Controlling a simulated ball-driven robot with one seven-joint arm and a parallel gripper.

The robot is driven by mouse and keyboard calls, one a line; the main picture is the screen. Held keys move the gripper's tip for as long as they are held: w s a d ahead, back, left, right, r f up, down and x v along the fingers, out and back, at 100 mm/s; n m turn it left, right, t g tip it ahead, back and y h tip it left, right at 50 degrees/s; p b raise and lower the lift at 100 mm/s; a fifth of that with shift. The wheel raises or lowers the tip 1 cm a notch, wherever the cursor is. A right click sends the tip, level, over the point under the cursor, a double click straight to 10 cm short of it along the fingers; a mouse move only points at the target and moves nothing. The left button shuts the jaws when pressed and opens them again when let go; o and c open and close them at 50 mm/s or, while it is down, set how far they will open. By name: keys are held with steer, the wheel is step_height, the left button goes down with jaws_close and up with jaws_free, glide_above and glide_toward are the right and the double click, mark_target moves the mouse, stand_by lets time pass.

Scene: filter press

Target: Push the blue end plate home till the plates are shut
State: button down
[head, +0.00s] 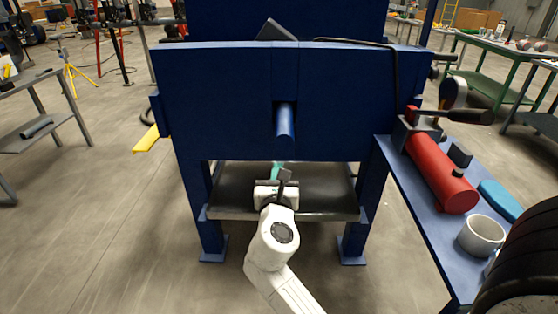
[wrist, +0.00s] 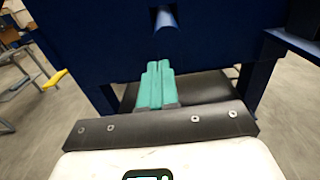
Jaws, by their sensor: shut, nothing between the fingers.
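A broad blue plate (head: 220,100) fills the front of the blue press in the head view. A round blue rod (head: 285,123) sticks out of a slot in its middle. The plate and rod (wrist: 168,38) also show at the top of the wrist view. I cannot tell if this plate is the end plate or part of the frame. No gap between filter plates shows; they are hidden behind it. My gripper (head: 277,170) is below the rod, in front of the dark tray. Its teal fingers (wrist: 156,88) are together and empty, and appear apart from the plate.
A dark tray (head: 325,190) spans the press legs. A grey table (head: 40,95) stands left. The floor left of my arm is clear.

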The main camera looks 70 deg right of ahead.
mark_target(280, 138)
steer(key=x, duration=1.3)
steer(key=shift+d, duration=0.25)
